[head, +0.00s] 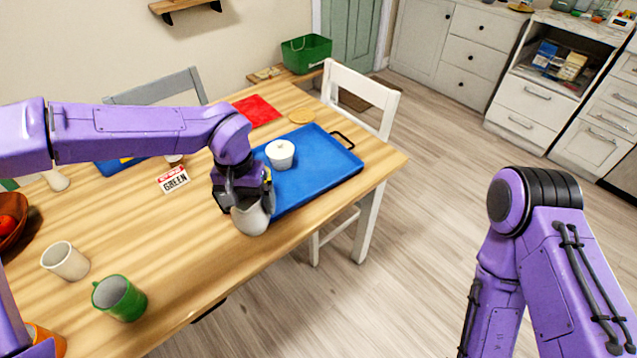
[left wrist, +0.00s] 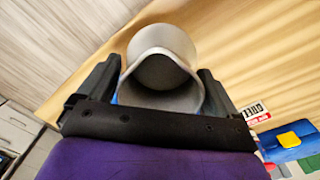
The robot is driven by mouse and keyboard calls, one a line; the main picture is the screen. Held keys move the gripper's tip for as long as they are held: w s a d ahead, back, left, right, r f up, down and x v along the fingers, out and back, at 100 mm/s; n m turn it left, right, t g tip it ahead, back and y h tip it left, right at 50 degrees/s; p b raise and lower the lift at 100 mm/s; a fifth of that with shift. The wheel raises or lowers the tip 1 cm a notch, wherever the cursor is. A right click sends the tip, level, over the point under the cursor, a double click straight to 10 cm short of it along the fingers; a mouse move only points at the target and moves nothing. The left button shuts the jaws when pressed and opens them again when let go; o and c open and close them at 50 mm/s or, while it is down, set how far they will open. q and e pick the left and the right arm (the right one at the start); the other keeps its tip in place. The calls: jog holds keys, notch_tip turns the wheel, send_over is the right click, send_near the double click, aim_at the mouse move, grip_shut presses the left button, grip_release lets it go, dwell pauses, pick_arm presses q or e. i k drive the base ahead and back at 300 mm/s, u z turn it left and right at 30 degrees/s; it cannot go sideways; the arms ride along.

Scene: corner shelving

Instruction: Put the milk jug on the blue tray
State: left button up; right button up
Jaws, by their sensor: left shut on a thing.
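The milk jug (head: 251,218) is a whitish, open-topped vessel near the table's front edge in the head view. My left gripper (head: 243,198) is shut on it from above. In the left wrist view the jug (left wrist: 163,55) sits between the two dark fingers, its open mouth facing the camera. I cannot tell whether its base touches the table. The blue tray (head: 335,172) lies on the right end of the table, just beyond and to the right of the jug.
A green mug (head: 119,298) and a cream cup (head: 65,260) stand at the left front. A red-and-white sign (head: 173,180), a red mat (head: 257,110) and a round coaster (head: 302,116) lie on the table. A white chair (head: 357,100) stands against its right end. The tray's right half is clear.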

aim_at(330, 166)
jog(key=u, duration=0.35)
jog(key=k, duration=0.15)
jog(key=z, duration=1.55)
jog(key=i, duration=0.7)
jog(key=u, duration=0.5)
jog(key=i, duration=0.7)
jog(key=u, duration=0.55)
